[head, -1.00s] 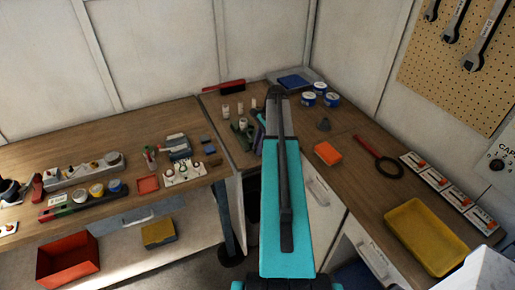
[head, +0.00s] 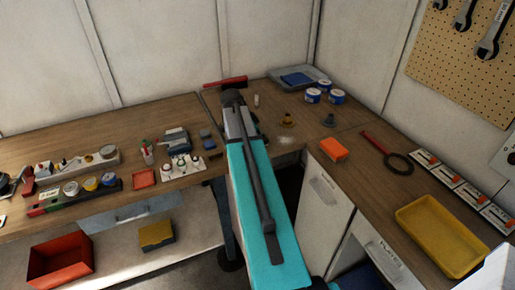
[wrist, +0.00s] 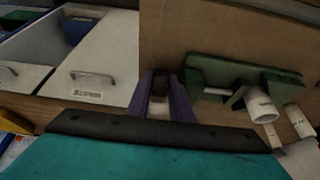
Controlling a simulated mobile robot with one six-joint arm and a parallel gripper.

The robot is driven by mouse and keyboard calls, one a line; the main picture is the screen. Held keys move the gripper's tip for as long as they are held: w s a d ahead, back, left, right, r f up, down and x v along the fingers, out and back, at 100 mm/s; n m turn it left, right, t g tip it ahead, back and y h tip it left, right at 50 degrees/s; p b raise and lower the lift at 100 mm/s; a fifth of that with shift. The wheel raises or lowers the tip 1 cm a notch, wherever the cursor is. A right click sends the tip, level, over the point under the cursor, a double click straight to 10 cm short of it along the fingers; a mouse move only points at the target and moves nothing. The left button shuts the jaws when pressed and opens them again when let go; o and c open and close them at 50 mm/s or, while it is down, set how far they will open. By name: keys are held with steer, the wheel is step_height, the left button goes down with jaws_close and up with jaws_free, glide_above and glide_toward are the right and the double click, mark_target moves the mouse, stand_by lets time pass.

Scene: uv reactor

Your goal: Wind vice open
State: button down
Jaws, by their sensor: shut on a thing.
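The green vice (wrist: 245,78) shows at the right of the wrist view, on the wooden bench. My gripper (wrist: 162,88) has two purple fingers, just left of the vice. They are closed on a small dark piece (wrist: 162,78), which looks like the end of the vice's handle; its join to the vice is not clear. In the head view my teal arm covers the gripper and most or all of the vice. How far apart the vice jaws stand cannot be told.
On the bench right of my arm are a brass-coloured piece (head: 286,119), a dark cone (head: 328,120), blue-and-white tubs (head: 312,95) and an orange box (head: 333,149). A yellow tray (head: 440,235) lies at the right.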

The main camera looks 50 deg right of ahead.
steer(key=shift+w+a+f+g+h+b, duration=0.1)
steer(key=shift+w+f+g+h+b, duration=0.2)
steer(key=shift+h+b, duration=1)
steer(key=shift+s+a+f+g+h+b, duration=0.1)
steer(key=shift+g+h+b, duration=0.35)
steer(key=shift+b, duration=1.5)
steer(key=shift+w+f+g+h+b, duration=0.15)
steer(key=shift+w+g+h+b, duration=0.1)
steer(key=shift+h+b, duration=1.1)
steer(key=b, duration=0.2)
steer(key=shift+s+g+h+b, duration=0.1)
steer(key=shift+g+h+b, duration=0.2)
steer(key=shift+b, duration=0.1)
steer(key=shift+r+h+b, duration=0.2)
steer(key=shift+h+b, duration=0.3)
steer(key=shift+b, duration=0.1)
steer(key=c, duration=1.9)
jaws_free()
steer(key=shift+o, duration=0.2)
steer(key=shift+a, duration=0.1)
steer(key=b+v, duration=0.2)
steer(key=v, duration=1.1)
steer(key=shift+w+a, duration=0.2)
